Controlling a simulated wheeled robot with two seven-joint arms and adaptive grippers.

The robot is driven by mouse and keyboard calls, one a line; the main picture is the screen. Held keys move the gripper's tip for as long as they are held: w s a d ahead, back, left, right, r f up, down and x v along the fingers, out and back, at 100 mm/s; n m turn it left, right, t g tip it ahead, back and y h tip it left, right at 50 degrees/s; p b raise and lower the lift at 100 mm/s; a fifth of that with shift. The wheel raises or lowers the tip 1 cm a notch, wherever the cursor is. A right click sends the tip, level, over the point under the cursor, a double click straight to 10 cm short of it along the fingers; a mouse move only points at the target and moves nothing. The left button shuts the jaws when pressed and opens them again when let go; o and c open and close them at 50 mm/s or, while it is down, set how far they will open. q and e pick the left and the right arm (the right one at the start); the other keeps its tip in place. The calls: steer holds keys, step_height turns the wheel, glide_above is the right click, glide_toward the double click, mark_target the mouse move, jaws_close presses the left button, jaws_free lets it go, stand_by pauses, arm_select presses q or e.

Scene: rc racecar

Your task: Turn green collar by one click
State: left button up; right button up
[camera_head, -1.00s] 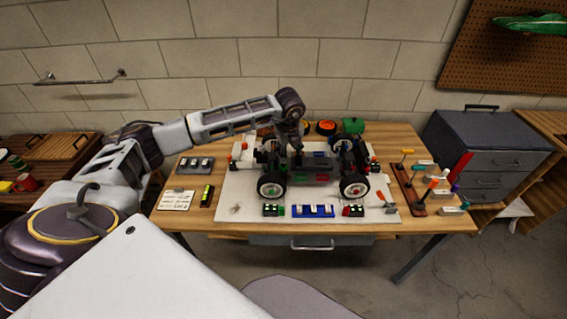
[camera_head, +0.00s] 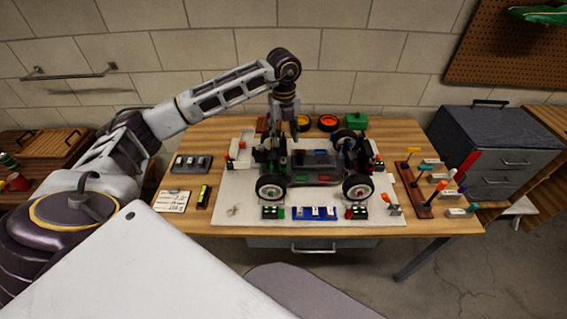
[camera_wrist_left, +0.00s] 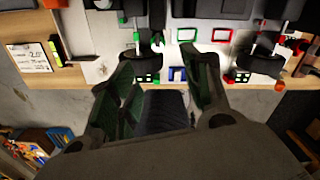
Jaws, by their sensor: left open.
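The RC car (camera_head: 315,172), dark with large black wheels, stands on a pale mat (camera_head: 235,205) on the wooden table. A small green part (camera_head: 282,164) shows at the car's left end; it is too small to tell whether it is the green collar. My left gripper (camera_head: 283,138) points down over the car's left end, and its tips blend with the dark parts there. In the left wrist view my left gripper (camera_wrist_left: 160,56) shows two fingers spread apart with nothing between them. My right gripper is in neither view.
Small trays with green, blue and red parts line the mat's front, including a blue tray (camera_head: 314,213). A tool rack (camera_head: 415,190) stands at the right.

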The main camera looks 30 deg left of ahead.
mark_target(284, 159)
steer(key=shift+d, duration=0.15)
arm_select(q)
steer(key=shift+f, duration=0.1)
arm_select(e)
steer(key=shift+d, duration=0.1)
arm_select(q)
steer(key=shift+a+f, duration=0.1)
steer(key=shift+f, duration=0.7)
step_height(284, 159, down, 10)
steer(key=shift+f+p, duration=0.15)
steer(key=shift+p, duration=0.5)
steer(key=shift+f, duration=0.9)
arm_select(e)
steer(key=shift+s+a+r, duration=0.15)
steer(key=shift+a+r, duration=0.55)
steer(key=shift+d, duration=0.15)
